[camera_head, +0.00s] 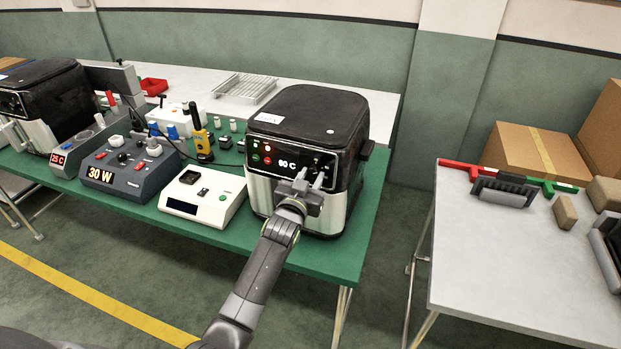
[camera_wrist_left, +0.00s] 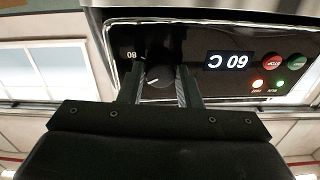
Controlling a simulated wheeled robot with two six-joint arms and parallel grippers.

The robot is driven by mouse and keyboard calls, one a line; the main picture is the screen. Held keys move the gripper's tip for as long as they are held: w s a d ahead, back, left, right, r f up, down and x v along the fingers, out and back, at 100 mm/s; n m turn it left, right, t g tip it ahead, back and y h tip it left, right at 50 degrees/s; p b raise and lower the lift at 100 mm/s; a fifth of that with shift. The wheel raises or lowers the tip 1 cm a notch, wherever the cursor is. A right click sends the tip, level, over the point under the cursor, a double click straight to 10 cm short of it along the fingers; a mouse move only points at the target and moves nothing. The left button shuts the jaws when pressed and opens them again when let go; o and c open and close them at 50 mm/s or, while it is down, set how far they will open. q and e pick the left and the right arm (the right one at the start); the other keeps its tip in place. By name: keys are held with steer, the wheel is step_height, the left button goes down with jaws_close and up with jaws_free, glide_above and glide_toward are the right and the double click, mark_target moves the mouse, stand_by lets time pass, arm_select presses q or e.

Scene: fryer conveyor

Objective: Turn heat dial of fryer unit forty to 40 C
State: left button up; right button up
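The fryer (camera_head: 310,125) is a black and silver unit at the right end of the green table. Its display (camera_wrist_left: 228,62) is upside down in the left wrist view and seems to read 60 C; its digits are tiny in the head view. My left gripper (camera_head: 310,178) is at the fryer's front panel. In the left wrist view, its two fingers (camera_wrist_left: 161,82) stand apart on either side of the round black heat dial (camera_wrist_left: 158,77), which has a white pointer line. I cannot tell whether they touch it. The gripper hides the dial in the head view. My right gripper is not in view.
A white device (camera_head: 203,203), a 30 W control box (camera_head: 125,172) and a second fryer (camera_head: 50,100) stand to the left on the green table (camera_head: 270,252). A grey-white table (camera_head: 490,285) is at right, across a floor gap.

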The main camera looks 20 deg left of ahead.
arm_select(q)
steer(key=c, duration=0.5)
steer(key=shift+o, duration=0.2)
steer(key=shift+f+n+b, duration=0.2)
steer(key=shift+n+b, duration=0.8)
steer(key=shift+b, duration=0.1)
steer(key=n+b, duration=0.2)
steer(key=shift+d+n+y, duration=0.1)
steer(key=shift+n+y, duration=0.2)
steer(key=shift+n, duration=0.1)
steer(key=n, duration=0.2)
steer(key=n+b, duration=0.1)
steer(key=shift+r+n+g+y, duration=0.2)
steer(key=shift+n+g+y, duration=0.1)
steer(key=shift+n, duration=0.1)
steer(key=shift+r+n+g+b, duration=0.1)
steer(key=shift+n+g+b, duration=0.25)
steer(key=shift+n, duration=1.85)
steer(key=o, duration=1)
steer(key=shift+c, duration=0.2)
